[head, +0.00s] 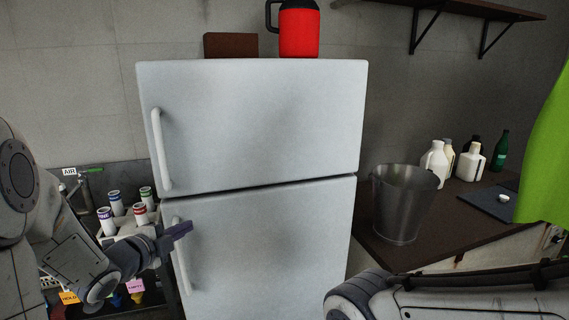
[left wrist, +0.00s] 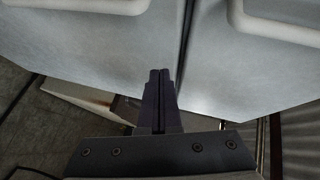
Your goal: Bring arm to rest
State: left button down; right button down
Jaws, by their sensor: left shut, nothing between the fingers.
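My left gripper (head: 182,231) is at the lower left in the head view, in front of the lower door of a white fridge (head: 262,245) and close to its lower handle. In the left wrist view the two dark fingers of my left gripper (left wrist: 160,75) are together, with nothing between them. The fridge doors (left wrist: 110,60) fill the top of that view, with the handles (left wrist: 90,5) at its upper edge. I cannot tell whether the fingers touch the door. My right arm (head: 440,295) comes in at the lower right; its gripper is out of view.
A rack of capped tubes (head: 122,222) stands left of the fridge, behind my left arm. A metal bucket (head: 402,205) stands on the dark counter (head: 458,220) at right, with white jugs (head: 435,163) behind. A red jug (head: 299,32) and brown box (head: 230,45) sit on the fridge.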

pick_arm(q)
jog(key=s+d+f+n+g+y, duration=0.1)
jog(key=s+d+f+n+g, duration=0.25)
jog(key=s+d, duration=0.35)
jog(key=s+d+f+n+g+y, duration=0.25)
jog(key=s+d+n+g, duration=0.2)
jog(key=d, duration=0.35)
jog(key=s+d+f+n+g, duration=0.1)
jog(key=s+d+g, duration=0.2)
jog(key=s, duration=0.7)
jog(key=s+d+n+g, duration=0.2)
jog(key=s+g, duration=0.1)
jog(key=s, duration=0.7)
jog(key=shift+s+d+f+n+g, duration=0.3)
jog(key=shift+s+d+f, duration=0.05)
jog(key=shift+d, duration=0.05)
jog(key=shift+h, duration=0.25)
